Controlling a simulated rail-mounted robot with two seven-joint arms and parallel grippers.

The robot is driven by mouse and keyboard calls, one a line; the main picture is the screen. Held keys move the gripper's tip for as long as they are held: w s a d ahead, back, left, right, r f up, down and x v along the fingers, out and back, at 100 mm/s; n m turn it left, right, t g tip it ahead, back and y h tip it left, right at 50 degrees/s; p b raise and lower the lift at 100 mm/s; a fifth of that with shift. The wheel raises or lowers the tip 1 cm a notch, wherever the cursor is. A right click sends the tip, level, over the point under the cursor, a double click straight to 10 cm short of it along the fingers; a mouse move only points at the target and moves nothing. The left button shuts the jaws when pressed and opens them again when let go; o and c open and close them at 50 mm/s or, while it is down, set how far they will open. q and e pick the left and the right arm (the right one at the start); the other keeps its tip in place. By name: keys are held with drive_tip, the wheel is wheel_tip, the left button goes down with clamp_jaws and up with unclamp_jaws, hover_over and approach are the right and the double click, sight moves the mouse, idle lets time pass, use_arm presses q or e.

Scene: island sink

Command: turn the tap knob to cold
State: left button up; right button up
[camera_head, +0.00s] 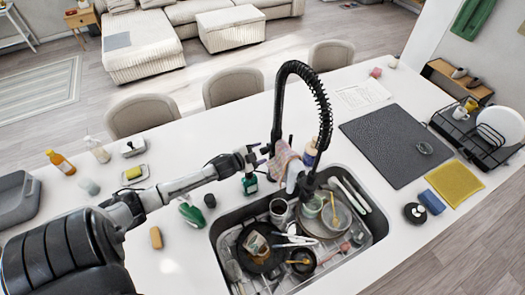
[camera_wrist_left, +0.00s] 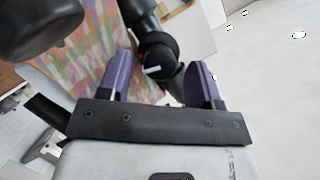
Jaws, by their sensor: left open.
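The black tap (camera_head: 278,125) with a coiled spring neck rises at the back edge of the sink. My left gripper (camera_head: 262,156) reaches in from the left, beside the lower part of the tap. In the left wrist view, the gripper (camera_wrist_left: 157,82) is open, with its purple fingers apart. A round black tap knob (camera_wrist_left: 157,55) with a short pale lever shows between and just beyond the fingers. I cannot tell whether a finger touches it. In the head view I cannot make out the knob clearly. My right gripper is not in view.
A patterned cloth (camera_head: 287,160) hangs by the tap; it also shows in the left wrist view (camera_wrist_left: 85,50). The sink (camera_head: 228,222) holds dishes. A green bottle (camera_head: 250,184) stands under my left gripper. A dark mat (camera_head: 385,140) lies right of the tap.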

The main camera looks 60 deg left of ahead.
use_arm(q)
drive_tip(key=shift+x, duration=1.05)
drive_tip(key=c, duration=0.9)
